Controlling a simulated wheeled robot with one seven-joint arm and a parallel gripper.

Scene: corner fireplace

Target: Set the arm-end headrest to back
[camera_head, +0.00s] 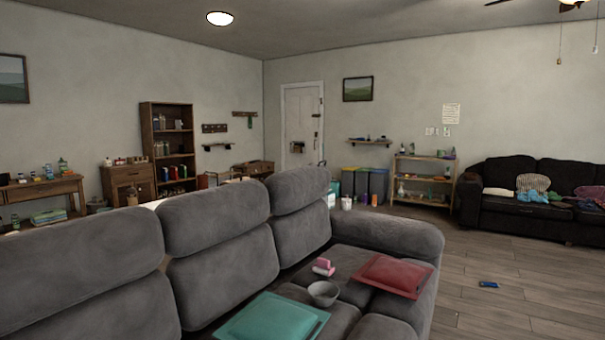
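A grey sofa fills the lower left of the head view, with several padded headrests along its back. The arm-end headrest (299,188) is the one at the right end, beside the sofa's armrest (392,234). It stands upright above its back cushion (303,236), and its top edge is a little higher than the middle headrest (214,215). The near headrest (75,268) is at the left. I cannot tell the exact tilt of the arm-end headrest from this one view. My gripper is not in view.
A red cushion (393,275), a teal cushion (272,319), a grey bowl (323,293) and a pink item (324,266) lie on the seat. A blue object (489,284) lies on the open floor at right. A black sofa (535,211) stands beyond.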

